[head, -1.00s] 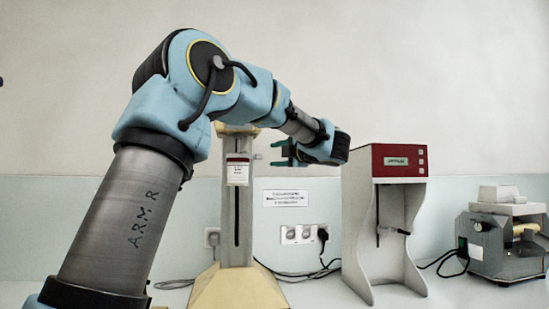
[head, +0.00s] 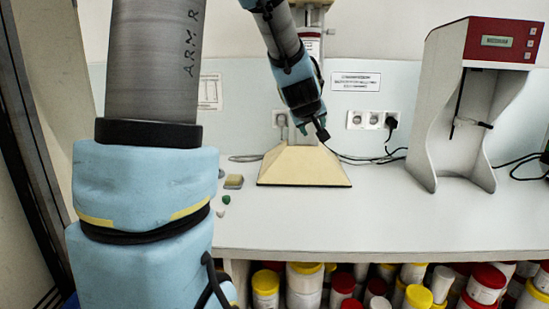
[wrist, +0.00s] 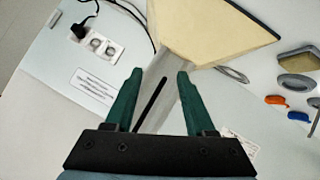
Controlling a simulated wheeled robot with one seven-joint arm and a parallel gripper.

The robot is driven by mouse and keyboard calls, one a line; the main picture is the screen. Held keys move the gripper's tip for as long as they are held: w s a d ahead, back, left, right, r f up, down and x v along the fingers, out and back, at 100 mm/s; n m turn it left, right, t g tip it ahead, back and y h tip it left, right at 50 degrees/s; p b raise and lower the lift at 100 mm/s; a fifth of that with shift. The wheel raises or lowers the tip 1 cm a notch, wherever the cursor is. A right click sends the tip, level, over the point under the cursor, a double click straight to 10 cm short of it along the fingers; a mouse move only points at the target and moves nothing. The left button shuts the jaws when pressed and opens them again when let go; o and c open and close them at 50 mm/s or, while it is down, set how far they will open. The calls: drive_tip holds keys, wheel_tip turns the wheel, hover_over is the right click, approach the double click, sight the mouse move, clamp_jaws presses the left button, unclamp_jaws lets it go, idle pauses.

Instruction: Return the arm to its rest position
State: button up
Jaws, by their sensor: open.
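The cream base (wrist: 205,30) lies beyond the fingertips in that view. My arm reaches from the left foreground and over to the stand.
A red-topped machine (head: 500,42) stands at the right of the white bench (head: 390,215). A small tan block (head: 234,181) and small pieces lie left of the stand. Sockets (head: 365,120) and cables are behind. Jars (head: 305,285) with coloured lids fill the space under the bench.

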drive_tip(key=s+a+f+m+g+y, duration=0.1)
drive_tip(key=s+a+f+g, duration=0.3)
drive_tip(key=s+a+f, duration=0.4)
drive_tip(key=s+a+f+m+g+y, duration=0.2)
drive_tip(key=s+a+f+g, duration=0.3)
drive_tip(key=s, duration=1)
drive_tip(key=a+f, duration=0.3)
drive_tip(key=a, duration=0.1)
drive_tip(key=shift+s+a+f+m, duration=0.2)
drive_tip(key=shift+a+m, duration=0.1)
drive_tip(key=shift+m, duration=0.1)
